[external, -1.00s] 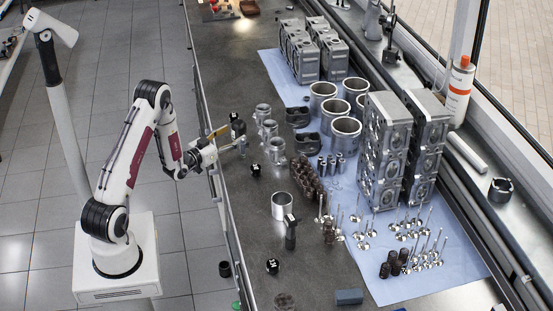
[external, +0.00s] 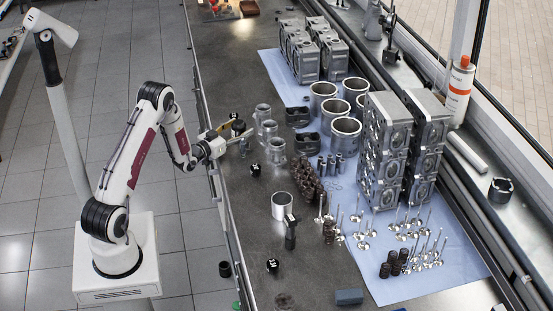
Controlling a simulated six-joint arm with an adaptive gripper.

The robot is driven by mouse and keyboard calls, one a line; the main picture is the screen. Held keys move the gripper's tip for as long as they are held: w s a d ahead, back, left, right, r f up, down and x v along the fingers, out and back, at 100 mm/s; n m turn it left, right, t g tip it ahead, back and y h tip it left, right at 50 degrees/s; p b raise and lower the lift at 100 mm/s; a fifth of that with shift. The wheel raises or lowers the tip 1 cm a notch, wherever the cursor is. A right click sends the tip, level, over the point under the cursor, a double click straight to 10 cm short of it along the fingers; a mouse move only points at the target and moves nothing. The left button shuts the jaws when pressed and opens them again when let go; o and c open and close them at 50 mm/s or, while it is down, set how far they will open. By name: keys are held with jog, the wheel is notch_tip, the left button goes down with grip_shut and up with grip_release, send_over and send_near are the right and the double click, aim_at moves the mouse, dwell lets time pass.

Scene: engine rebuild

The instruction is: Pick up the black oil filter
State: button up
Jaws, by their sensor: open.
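A dark cylindrical part that looks like the black oil filter (external: 238,127) stands near the left edge of the bench, small in the view. My gripper (external: 236,133) reaches in from the left at the bench edge and is open. Its fingers are right by the dark part, one on the far side and one on the near side in the picture. Whether they touch it cannot be told at this size. The lower part of the dark cylinder is hidden by the gripper.
Several grey metal cylinders (external: 269,130) stand just right of my gripper. Engine blocks (external: 385,150) and valves crowd the blue cloth (external: 440,285) at right.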

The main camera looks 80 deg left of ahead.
aim_at(238, 122)
jog(key=c, duration=1.4)
jog(key=shift+r, duration=0.15)
jog(key=shift+r, duration=4.9)
